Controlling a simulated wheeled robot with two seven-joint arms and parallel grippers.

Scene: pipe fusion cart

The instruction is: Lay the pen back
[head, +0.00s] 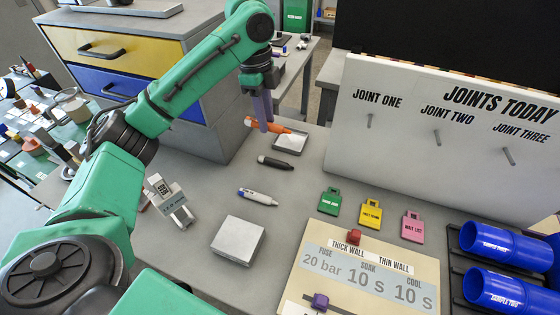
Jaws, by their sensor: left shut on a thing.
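My left gripper (264,126) reaches in over the far part of the grey bench, fingers pointing down. It is shut on an orange pen (281,129), which lies crosswise between the fingertips. The pen's right end is over or against a small grey block (291,144); I cannot tell whether they touch. The fingers hide the pen's middle. A black pen (275,163) and a white and blue pen (258,196) lie on the bench nearer to me. My right gripper is not in view.
A pale square block (238,241) and a small grey labelled device (171,200) stand nearby. Green, yellow (371,213) and pink tags lie before the joints board (440,130). A settings panel (330,236) and blue pipes (490,240) are at the right. Drawers (105,50) stand behind my arm.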

